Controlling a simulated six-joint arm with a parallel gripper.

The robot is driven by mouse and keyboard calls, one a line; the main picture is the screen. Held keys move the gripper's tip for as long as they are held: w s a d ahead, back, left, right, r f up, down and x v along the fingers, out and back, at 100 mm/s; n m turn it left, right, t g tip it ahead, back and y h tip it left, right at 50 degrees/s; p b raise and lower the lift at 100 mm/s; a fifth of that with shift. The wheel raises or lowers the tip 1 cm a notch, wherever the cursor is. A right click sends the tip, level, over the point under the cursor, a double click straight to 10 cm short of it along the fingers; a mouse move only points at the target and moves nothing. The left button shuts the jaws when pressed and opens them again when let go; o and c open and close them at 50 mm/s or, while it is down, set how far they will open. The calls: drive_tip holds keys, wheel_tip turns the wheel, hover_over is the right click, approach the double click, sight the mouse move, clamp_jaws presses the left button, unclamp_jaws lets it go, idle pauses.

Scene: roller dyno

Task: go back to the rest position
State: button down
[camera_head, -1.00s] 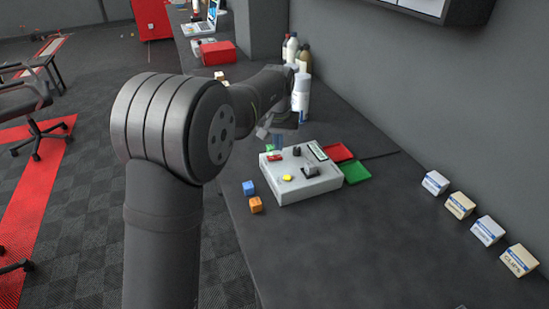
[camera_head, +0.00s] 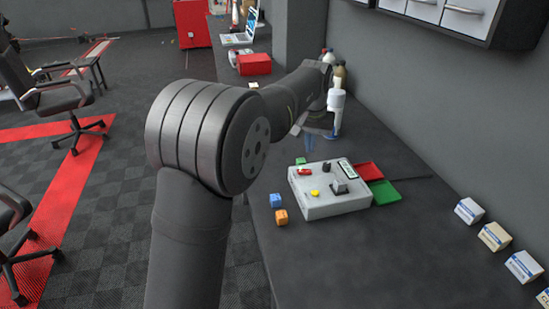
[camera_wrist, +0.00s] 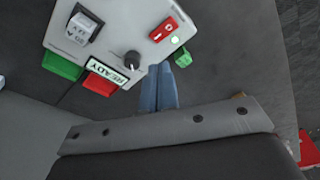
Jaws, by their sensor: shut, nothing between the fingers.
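My gripper (camera_head: 312,142) hangs over the dark bench, behind the grey control box (camera_head: 325,205) in the head view, and looks small there. In the wrist view my gripper's two blue fingers (camera_wrist: 158,88) lie together, shut with nothing between them. The control box (camera_wrist: 110,25) fills the top of the wrist view, with a black knob (camera_wrist: 132,60), a READY display (camera_wrist: 106,71), a red switch (camera_wrist: 164,29) and a lit green lamp (camera_wrist: 175,40). The fingers appear apart from the box.
A blue cube (camera_head: 276,200) and an orange cube (camera_head: 281,217) sit left of the box. A green cube (camera_wrist: 183,57) is behind it. Red (camera_head: 368,172) and green (camera_head: 385,193) trays lie to its right. Bottles (camera_head: 336,105) stand near the gripper. Small boxes (camera_head: 495,236) line the right.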

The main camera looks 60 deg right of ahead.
sight(308, 170)
wheel_tip(308, 170, down, 7)
idle(0.4)
drive_tip(key=shift+r, duration=0.15)
wheel_tip(308, 170, up, 6)
drive_tip(key=shift+r, duration=0.1)
wheel_tip(308, 170, down, 7)
wheel_tip(308, 170, up, 9)
drive_tip(key=w+a+f+n, duration=0.1)
drive_tip(key=w+a+f, duration=0.1)
drive_tip(key=f, duration=0.1)
drive_tip(key=w+a+f+n+t, duration=0.1)
drive_tip(key=w+a+f+n, duration=0.1)
drive_tip(key=w+f, duration=0.1)
drive_tip(key=w+a+f+n+t+h, duration=0.1)
drive_tip(key=w+a+f+n, duration=0.1)
drive_tip(key=f, duration=0.1)
drive_tip(key=shift+w, duration=0.4)
drive_tip(key=shift+w+a+f+n+t, duration=0.4)
drive_tip(key=shift+a+f, duration=0.1)
drive_tip(key=shift+f, duration=0.1)
idle(1.8)
